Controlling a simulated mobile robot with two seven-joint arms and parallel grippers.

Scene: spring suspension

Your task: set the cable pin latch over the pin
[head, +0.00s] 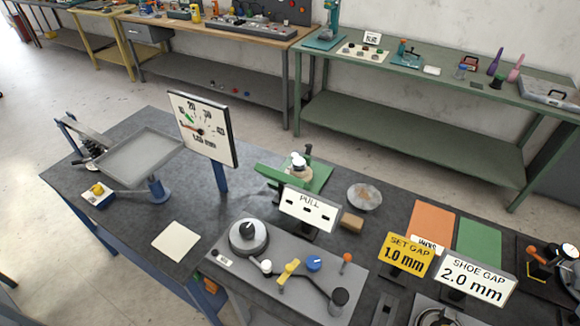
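Neither of my grippers is in view. I cannot tell for certain which part is the cable pin latch or which is its pin. A grey plate (240,273) at the front of the dark table carries a round grey drum (249,237) with a black knob, a white knob (266,266), a yellow piece (289,269), a blue knob (314,263) and a black bent lever (318,288). A white "PULL" sign (309,208) stands behind the plate. An orange-topped peg (346,258) stands at the plate's right side.
A grey tray (140,157) and a dial board (205,128) stand on the left. A green fixture (318,176) is behind the sign. A yellow "SET GAP" sign (406,255) and a white "SHOE GAP" sign (474,280) stand at right. Dark table is bare around the white square (177,241).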

